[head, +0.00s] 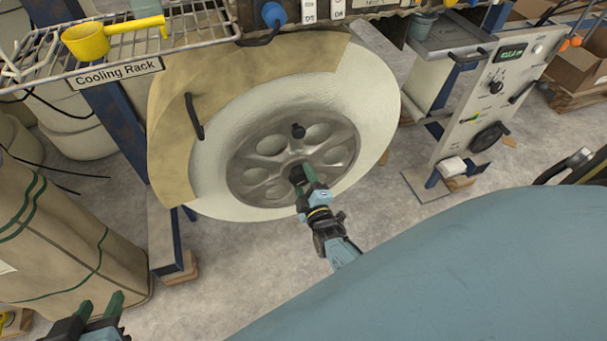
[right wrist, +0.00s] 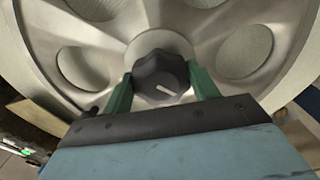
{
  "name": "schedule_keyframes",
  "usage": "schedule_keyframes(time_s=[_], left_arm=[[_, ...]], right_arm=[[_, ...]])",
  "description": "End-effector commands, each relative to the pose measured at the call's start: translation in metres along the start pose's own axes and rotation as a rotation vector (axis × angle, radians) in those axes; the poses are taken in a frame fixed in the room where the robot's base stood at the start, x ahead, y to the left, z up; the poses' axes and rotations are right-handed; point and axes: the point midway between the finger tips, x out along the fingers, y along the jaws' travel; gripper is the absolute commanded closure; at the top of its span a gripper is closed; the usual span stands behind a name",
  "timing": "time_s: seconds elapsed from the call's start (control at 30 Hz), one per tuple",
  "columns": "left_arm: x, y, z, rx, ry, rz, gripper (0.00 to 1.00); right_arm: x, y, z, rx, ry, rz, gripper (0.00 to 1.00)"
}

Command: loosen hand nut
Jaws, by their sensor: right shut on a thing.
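The hand nut (right wrist: 162,78) is a black lobed knob with a pale mark. It sits at the centre of a grey metal hub (head: 262,165) with round holes, inside a large white roll. My right gripper (right wrist: 161,88) has its green fingers on both sides of the nut and is shut on it. In the head view the right gripper (head: 304,178) reaches the hub's middle and partly hides the nut (head: 297,175). My left gripper (head: 100,309) is at the bottom left, away from the roll, with its two green fingers apart and nothing between them.
A wire cooling rack (head: 190,30) with a yellow scoop (head: 100,40) stands above left of the roll. A control panel (head: 495,95) with knobs stands to the right. A wrapped tan bale (head: 60,235) stands at the left. Bare floor lies below the roll.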

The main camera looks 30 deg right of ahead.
Motion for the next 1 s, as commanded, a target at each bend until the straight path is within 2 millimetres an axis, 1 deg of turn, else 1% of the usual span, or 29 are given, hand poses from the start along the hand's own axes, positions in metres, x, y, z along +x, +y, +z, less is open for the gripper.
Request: schedule_keyframes(time_s=[0.1, 0.3, 0.87, 0.9, 1.0], left_arm=[[0.0003, 0.0001, -0.0001, 0.0, 0.003, 0.0, 0.64], [0.0004, 0.0003, -0.0011, 0.0, 0.009, 0.001, 0.64], [0.0004, 0.0007, -0.0026, 0.0, 0.016, 0.002, 0.64], [0.0004, 0.0007, -0.0026, 0.0, 0.016, 0.002, 0.64], [0.0004, 0.0007, -0.0025, 0.0, 0.015, 0.002, 0.64]], right_arm=[[-0.0006, -0.001, -0.0004, -0.063, 0.0, -0.002, 0.64], [-0.0005, -0.0005, -0.0001, -0.132, -0.001, -0.002, 0.64], [-0.0003, -0.0002, -0.0001, -0.164, 0.001, -0.002, 0.64], [-0.0003, -0.0001, -0.0001, -0.164, 0.001, -0.002, 0.38], [-0.0002, 0.0, 0.0, -0.163, 0.0, -0.002, 0.25]])
